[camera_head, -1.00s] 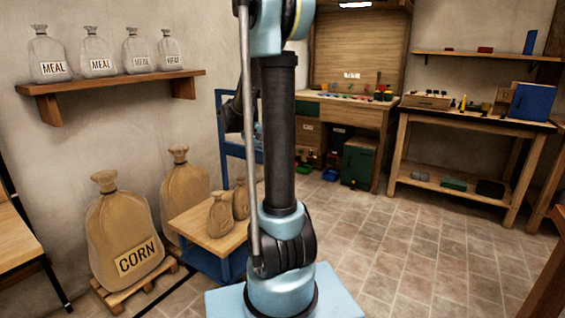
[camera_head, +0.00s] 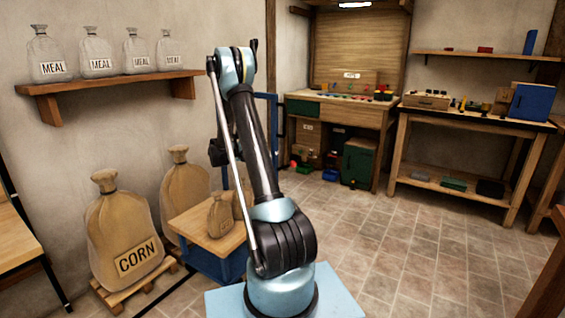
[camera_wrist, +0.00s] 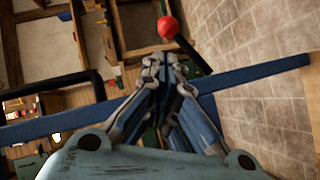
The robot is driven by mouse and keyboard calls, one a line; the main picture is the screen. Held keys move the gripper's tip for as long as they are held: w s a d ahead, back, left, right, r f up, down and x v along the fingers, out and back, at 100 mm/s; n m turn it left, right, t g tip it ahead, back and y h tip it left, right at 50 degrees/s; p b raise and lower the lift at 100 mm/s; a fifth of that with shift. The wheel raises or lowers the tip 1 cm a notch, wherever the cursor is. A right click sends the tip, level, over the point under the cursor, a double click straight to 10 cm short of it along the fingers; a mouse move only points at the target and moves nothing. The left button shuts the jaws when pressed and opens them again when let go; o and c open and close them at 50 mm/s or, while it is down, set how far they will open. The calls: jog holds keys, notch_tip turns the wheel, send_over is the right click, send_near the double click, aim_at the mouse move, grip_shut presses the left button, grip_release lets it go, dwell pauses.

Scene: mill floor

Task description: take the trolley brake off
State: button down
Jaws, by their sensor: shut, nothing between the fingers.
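The trolley (camera_head: 191,224) has a wooden deck and a blue frame, and stands left of my arm in the head view. Its blue upright frame (camera_head: 271,97) shows partly behind my arm. In the wrist view a blue bar (camera_wrist: 258,76) crosses the picture behind my fingers. A red ball knob (camera_wrist: 168,27) on a black lever stands just beyond my fingertips, with the lever running down to the right. My gripper (camera_wrist: 165,68) is shut and empty, pointing toward the knob; whether they touch I cannot tell. My fingers are hidden in the head view.
Small sacks (camera_head: 220,215) stand on the trolley deck. A large corn sack (camera_head: 122,232) on a pallet is to its left. A shelf (camera_head: 110,84) of meal sacks hangs above. A workbench (camera_head: 470,120) stands at right. The tiled floor (camera_head: 420,245) is clear at right.

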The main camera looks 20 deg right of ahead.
aim_at(286, 166)
jog(key=shift+w+f+h, duration=0.3)
jog(key=shift+w+f, duration=0.15)
jog(key=shift+f, duration=0.15)
jog(key=x, duration=1)
